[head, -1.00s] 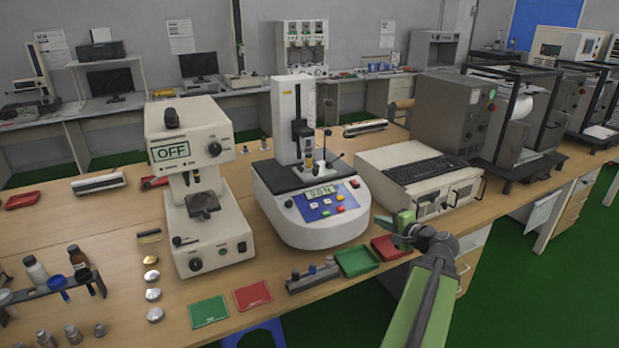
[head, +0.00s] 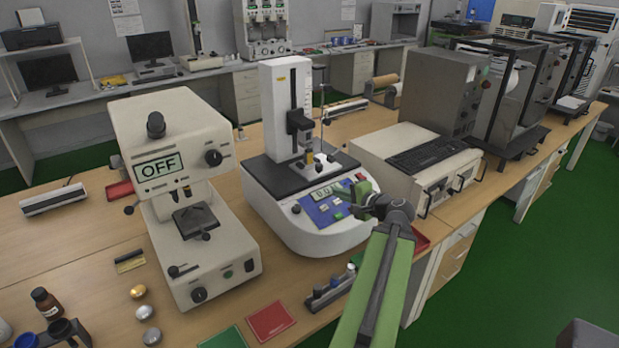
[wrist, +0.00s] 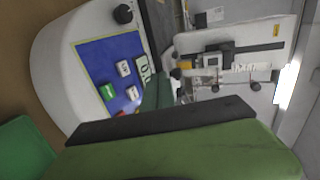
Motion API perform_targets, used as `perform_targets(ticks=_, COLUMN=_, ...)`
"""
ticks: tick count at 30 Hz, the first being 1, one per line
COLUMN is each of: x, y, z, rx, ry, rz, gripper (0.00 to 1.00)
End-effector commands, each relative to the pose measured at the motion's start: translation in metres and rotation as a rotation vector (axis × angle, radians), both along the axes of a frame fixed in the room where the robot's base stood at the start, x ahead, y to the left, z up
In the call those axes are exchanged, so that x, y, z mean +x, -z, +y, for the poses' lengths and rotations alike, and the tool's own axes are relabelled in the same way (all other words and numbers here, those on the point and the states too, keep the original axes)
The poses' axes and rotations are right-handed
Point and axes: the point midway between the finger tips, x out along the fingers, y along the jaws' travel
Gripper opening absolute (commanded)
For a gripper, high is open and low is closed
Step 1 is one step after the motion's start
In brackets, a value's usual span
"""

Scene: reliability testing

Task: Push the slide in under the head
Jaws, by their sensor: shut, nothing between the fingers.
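The white tester (head: 300,225) with an upright column stands in the middle of the bench. Its dark head (head: 299,122) hangs on the column. Below the head, a small metal slide assembly (head: 325,160) sits on the black deck, beside a yellowish cylinder; its exact position under the head is hard to tell. The assembly also shows sideways in the wrist view (wrist: 205,85). My green gripper (head: 352,198) is shut and empty, in front of the slide and over or near the tester's blue control panel (head: 328,208). The height gap is unclear.
An off, cream instrument (head: 180,200) stands left of the tester. A beige box with a keyboard (head: 425,155) stands close on the right.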

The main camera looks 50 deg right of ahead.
Motion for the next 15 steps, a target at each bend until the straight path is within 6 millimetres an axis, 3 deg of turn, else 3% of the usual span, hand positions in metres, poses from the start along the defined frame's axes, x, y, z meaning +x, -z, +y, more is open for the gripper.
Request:
perform_targets(ticks=7, x=0.007, y=0.007, z=-0.008, rx=-0.001, ry=0.016, rz=-0.001, gripper=0.00)
perform_targets(ticks=15, x=0.055, y=0.026, z=-0.031, rx=-0.002, ry=0.026, rz=0.000, gripper=0.00)
